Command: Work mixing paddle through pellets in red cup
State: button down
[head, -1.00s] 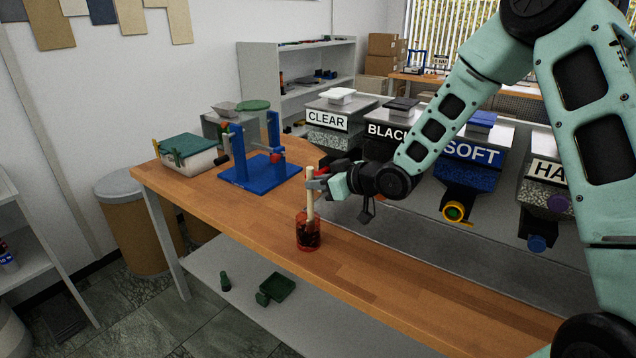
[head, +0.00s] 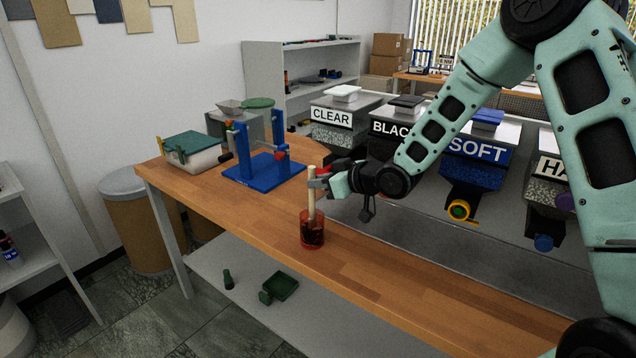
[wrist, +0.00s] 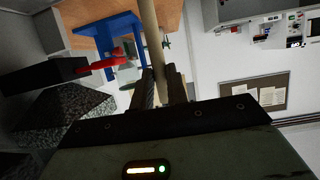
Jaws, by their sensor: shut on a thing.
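The red cup (head: 312,238) stands upright on the wooden workbench, see-through, with dark pellets inside. The mixing paddle (head: 311,196) is a pale wooden stick standing nearly upright, its lower end down in the cup among the pellets and hidden there. My gripper (head: 318,181) is shut on the upper part of the paddle, above the cup's rim. In the wrist view the paddle's shaft (wrist: 152,35) runs up between the fingers of my gripper (wrist: 162,80). The cup is not visible in the wrist view.
A blue press (head: 262,165) stands on the workbench (head: 390,275) behind the cup, with a green-lidded box (head: 195,152) to its left. Labelled hoppers, including SOFT (head: 475,150), line the right side. The bench in front and right of the cup is clear.

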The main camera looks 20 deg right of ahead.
jog(key=shift+d+r, duration=0.2)
jog(key=shift+r, duration=0.35)
jog(key=f+b, duration=0.1)
jog(key=s+a+f+b, duration=0.1)
jog(key=f+b, duration=0.1)
jog(key=shift+a, duration=0.15)
jog(key=shift+r, duration=0.1)
jog(key=r+p, duration=0.1)
jog(key=d+r+p, duration=0.1)
jog(key=shift+s+d+r+p, duration=0.1)
jog(key=shift+r+p, duration=0.3)
